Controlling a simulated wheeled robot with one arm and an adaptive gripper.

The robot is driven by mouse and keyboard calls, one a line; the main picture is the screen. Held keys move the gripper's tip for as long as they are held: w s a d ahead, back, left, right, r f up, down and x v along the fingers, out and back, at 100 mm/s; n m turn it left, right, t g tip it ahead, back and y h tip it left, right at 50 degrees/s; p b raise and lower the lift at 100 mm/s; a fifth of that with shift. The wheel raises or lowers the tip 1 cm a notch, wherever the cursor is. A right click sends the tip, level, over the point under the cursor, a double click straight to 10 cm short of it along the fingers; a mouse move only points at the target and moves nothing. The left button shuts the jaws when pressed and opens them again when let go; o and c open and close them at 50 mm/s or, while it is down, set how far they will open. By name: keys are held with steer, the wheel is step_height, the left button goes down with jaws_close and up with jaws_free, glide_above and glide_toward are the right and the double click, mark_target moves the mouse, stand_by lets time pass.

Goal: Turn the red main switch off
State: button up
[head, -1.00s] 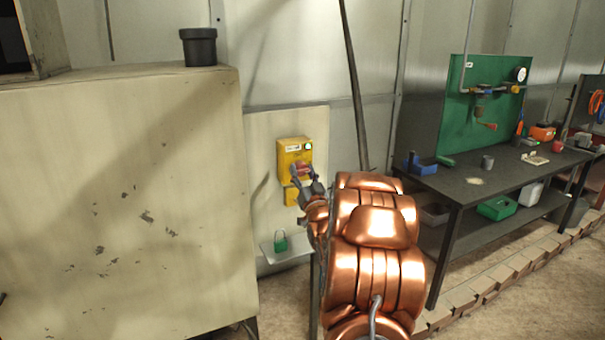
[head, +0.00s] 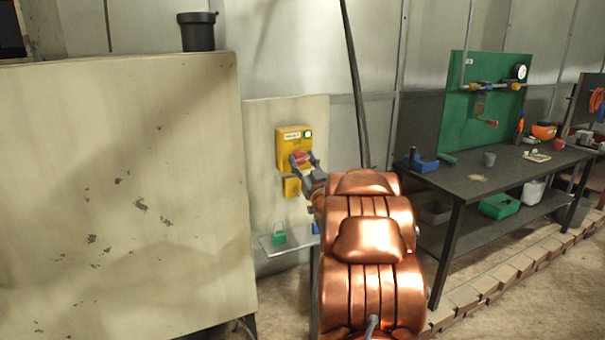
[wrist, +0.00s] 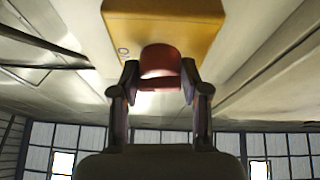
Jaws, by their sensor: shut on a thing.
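The red main switch (wrist: 160,62) is a rounded red handle on the front of a yellow box (head: 283,147) fixed to a pale wall panel. The box has a white label and a lit green lamp (head: 308,134) at its upper right. My gripper (wrist: 159,80) is at the switch, with one finger on each side of the red handle, shut on it. In the head view my gripper (head: 302,162) partly covers the handle, so its exact angle is hard to tell.
A small shelf (head: 290,243) below the box holds a green padlock (head: 279,235) and a blue item. A large pale cabinet (head: 120,200) stands close on the left. A dark workbench (head: 470,180) with a green tool board stands on the right.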

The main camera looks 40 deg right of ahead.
steer(key=n+y+b, duration=0.1)
steer(key=n+b, duration=0.2)
steer(key=n+t+y+b, duration=0.1)
steer(key=n, duration=0.1)
steer(key=shift+f+y, duration=0.3)
steer(key=n+y+b, duration=0.1)
steer(key=n, duration=0.1)
steer(key=n+y+b, duration=0.1)
steer(key=n+b, duration=0.1)
steer(key=n, duration=0.1)
steer(key=shift+d+y, duration=0.1)
steer(key=shift+y, duration=0.3)
steer(key=n+y+b, duration=0.1)
steer(key=n, duration=0.1)
steer(key=n+g+y+b, duration=0.1)
steer(key=n, duration=0.2)
steer(key=shift+r, duration=0.2)
steer(key=shift+n+g+y+b, duration=0.25)
steer(key=shift+n+g+y, duration=0.15)
steer(key=shift+n, duration=0.9)
steer(key=shift+n+g+y+b, duration=0.2)
steer(key=shift+n+g+y, duration=0.2)
steer(key=shift+n, duration=0.9)
steer(key=o, duration=1.1)
steer(key=shift+r, duration=0.1)
steer(key=shift+d, duration=0.1)
